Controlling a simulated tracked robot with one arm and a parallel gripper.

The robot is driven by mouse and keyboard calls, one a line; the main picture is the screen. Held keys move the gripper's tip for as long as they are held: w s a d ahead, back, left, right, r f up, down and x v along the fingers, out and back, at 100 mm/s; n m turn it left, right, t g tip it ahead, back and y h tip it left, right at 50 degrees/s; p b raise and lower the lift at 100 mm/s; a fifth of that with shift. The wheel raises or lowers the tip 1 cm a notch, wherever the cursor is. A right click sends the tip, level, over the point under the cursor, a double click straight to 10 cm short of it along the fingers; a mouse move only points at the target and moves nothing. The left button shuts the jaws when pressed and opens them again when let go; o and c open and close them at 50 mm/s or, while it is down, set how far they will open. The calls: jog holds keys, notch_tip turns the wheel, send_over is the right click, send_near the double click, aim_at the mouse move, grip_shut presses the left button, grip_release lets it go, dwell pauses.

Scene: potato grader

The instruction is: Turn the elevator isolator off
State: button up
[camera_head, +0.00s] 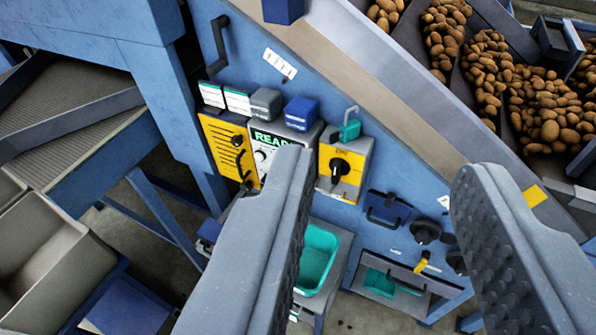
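A grey box with a yellow face (353,161) and a black rotary handle (340,169) is on the blue machine panel (390,150). It looks like an isolator, but its label is too small to read. A teal padlock (350,130) with a raised grey shackle is at its top. Another yellow plate (219,138) with black handles is further left, partly hidden low down. My gripper (385,172) is open and empty. Its left finger covers part of the panel left of the isolator box; its right finger is well to the right. The box shows between them, beyond the fingers.
A display reading READY (272,143) sits between the yellow plates, partly behind my left finger. Below are a teal tray (316,258), a blue latch (387,209) and black round knobs (425,231). Potatoes (545,105) lie in chutes upper right. Grey conveyors (65,105) stand left.

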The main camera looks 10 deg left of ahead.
aim_at(335, 170)
jog(key=shift+a, duration=0.35)
jog(key=w+a+f+m+t+y+b, duration=0.1)
jog(key=w+a+f, duration=0.3)
jog(key=w+f, duration=0.55)
jog(key=w+a+f, duration=0.5)
jog(key=w+f, duration=0.4)
jog(key=w, duration=0.2)
jog(key=w+d+f+m+h, duration=0.1)
jog(key=w+d+f+h, duration=0.15)
jog(key=f, duration=0.95)
jog(key=w+d+f+m+h, duration=0.15)
jog(key=f+h, duration=0.25)
jog(key=f, duration=0.9)
jog(key=shift+t, duration=0.4)
jog(key=x, duration=0.4)
jog(key=b+x, duration=0.1)
jog(key=x, duration=0.9)
jog(key=shift+w+a+r, duration=0.2)
jog(key=shift+a, duration=0.2)
